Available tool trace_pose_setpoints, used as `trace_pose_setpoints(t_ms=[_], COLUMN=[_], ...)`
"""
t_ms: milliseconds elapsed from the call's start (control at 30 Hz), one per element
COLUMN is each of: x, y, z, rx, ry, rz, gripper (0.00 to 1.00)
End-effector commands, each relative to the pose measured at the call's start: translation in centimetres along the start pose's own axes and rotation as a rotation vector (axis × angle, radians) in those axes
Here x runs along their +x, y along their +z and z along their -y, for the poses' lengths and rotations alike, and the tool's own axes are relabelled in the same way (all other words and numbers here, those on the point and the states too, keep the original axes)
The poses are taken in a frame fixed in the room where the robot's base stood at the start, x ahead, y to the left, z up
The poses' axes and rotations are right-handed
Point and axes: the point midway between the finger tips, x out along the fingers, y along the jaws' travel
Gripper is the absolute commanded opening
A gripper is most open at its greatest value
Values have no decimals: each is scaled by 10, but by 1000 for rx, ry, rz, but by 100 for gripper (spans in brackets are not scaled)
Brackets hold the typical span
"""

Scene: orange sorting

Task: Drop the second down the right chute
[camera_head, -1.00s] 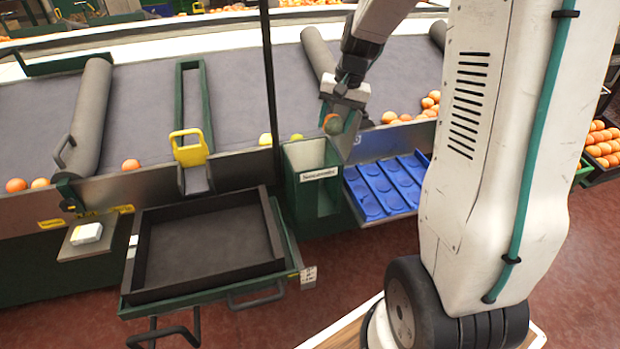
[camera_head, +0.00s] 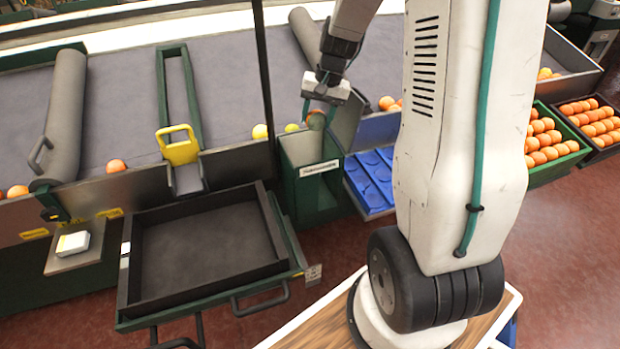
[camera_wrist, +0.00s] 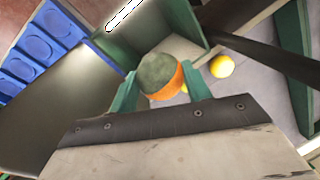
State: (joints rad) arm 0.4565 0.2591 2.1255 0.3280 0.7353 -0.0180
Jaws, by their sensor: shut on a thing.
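My gripper (camera_head: 318,110) is shut on an orange with a dull green-grey patch (camera_head: 316,121). In the wrist view the same fruit (camera_wrist: 160,76) sits between the green fingers (camera_wrist: 160,90), its green-grey side showing most. My gripper holds it over the top opening of a green chute box (camera_head: 296,190) with a white label on its front. In the wrist view the chute's green wall (camera_wrist: 124,38) shows beyond the fruit. The label's writing is too small to read surely.
A blue cupped tray (camera_head: 366,182) is right of the box. A black-lined tray (camera_head: 130,290) is at the left, below a chute with a yellow handle (camera_head: 180,150). Yellow fruit (camera_head: 260,132) lies on the belt beside the box. A dark post (camera_head: 264,80) stands close by.

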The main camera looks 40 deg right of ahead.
Motion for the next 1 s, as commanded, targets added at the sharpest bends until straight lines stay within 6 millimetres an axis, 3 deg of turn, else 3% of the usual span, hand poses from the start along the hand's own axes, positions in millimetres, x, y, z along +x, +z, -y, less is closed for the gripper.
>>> trace_pose_setpoints(t_ms=[367, 400, 467, 500, 800, 1000], x=[6, 6, 6, 6, 3, -25], y=[0, 1, 1, 1, 1, 0], z=[1, 1, 1, 1, 1, 1], rx=[-3, -4, -4, -4, -4, -6], ry=[0, 0, 0, 0, 0, 0], rz=[-1, -1, -1, -1, -1, -5], gripper=[24, 54, 70, 74, 74, 74])
